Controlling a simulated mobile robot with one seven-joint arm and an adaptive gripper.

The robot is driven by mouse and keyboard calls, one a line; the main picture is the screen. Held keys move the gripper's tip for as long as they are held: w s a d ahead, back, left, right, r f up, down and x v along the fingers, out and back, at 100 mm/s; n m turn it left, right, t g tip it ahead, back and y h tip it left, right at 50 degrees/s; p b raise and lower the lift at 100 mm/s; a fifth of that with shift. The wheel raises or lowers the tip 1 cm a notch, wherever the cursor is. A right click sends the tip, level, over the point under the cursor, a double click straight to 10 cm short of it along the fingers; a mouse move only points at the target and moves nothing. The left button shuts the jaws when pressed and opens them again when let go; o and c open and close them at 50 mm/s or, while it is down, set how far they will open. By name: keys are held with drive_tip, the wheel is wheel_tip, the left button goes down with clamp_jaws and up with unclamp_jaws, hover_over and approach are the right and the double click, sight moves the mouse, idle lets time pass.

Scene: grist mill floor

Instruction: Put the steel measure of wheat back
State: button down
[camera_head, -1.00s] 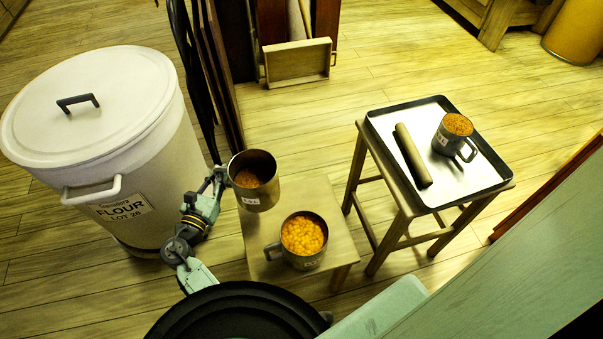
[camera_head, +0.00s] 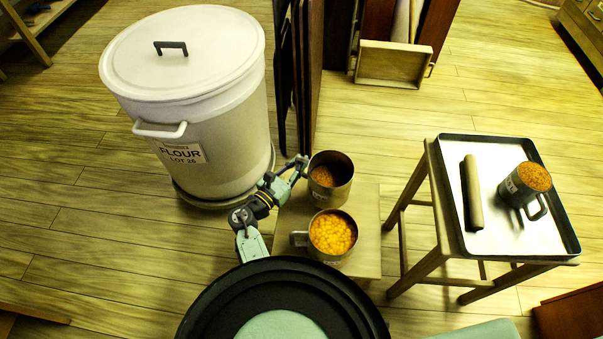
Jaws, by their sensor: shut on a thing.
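My gripper (camera_head: 301,165) is shut on a steel measure (camera_head: 335,192) from its left side. This measure is upright at the back of a low wooden stool (camera_head: 367,258) and holds brownish-orange grain well below its rim. I cannot tell whether its base touches the stool. A second steel measure (camera_head: 331,258), filled with bright yellow-orange kernels, stands just in front of it, its handle to the left. A third steel measure (camera_head: 517,192), heaped with orange-brown grain, stands on the tray (camera_head: 502,240) at the right. The labels are too small to read, so I cannot tell which holds wheat.
A big white flour bin (camera_head: 213,110) stands left of my arm. Dark boards (camera_head: 299,80) stand upright behind the low stool. The tray lies on a taller stool (camera_head: 418,268) and also holds a brown roller (camera_head: 473,195). Floor between the stools is open.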

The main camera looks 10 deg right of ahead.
drive_tip(key=shift+f, duration=1.95)
drive_tip(key=c, duration=1.6)
unclamp_jaws()
drive_tip(key=shift+f, duration=0.15)
drive_tip(key=shift+c, duration=0.2)
drive_tip(key=b+v, duration=0.1)
drive_tip(key=v, duration=1.1)
drive_tip(key=shift+b, duration=0.3)
